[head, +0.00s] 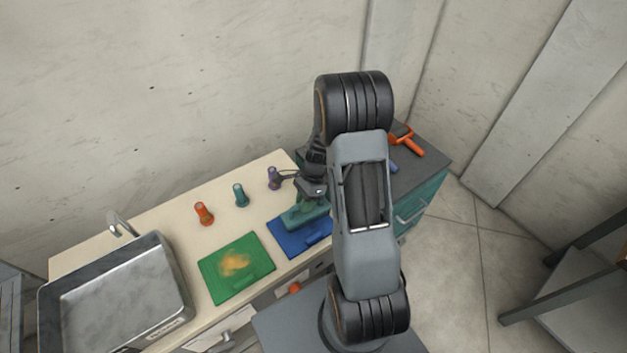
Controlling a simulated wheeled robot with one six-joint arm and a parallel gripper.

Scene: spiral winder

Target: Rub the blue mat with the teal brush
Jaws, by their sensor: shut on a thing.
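The blue mat (289,242) lies flat on the cream counter, right of the green mat. The teal brush (304,216) is over the blue mat, low down; I cannot tell whether it touches the mat. My gripper (308,196) is shut on the teal brush from above. My arm hides the right part of the blue mat and some of the gripper.
A green mat (217,287) with an orange-yellow stain lies to the left. Orange (204,214), teal (241,195) and purple (273,178) bottle-like objects stand behind the mats. A metal sink (120,300) is at far left. An orange tool (408,142) lies on the grey-topped cabinet (430,160).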

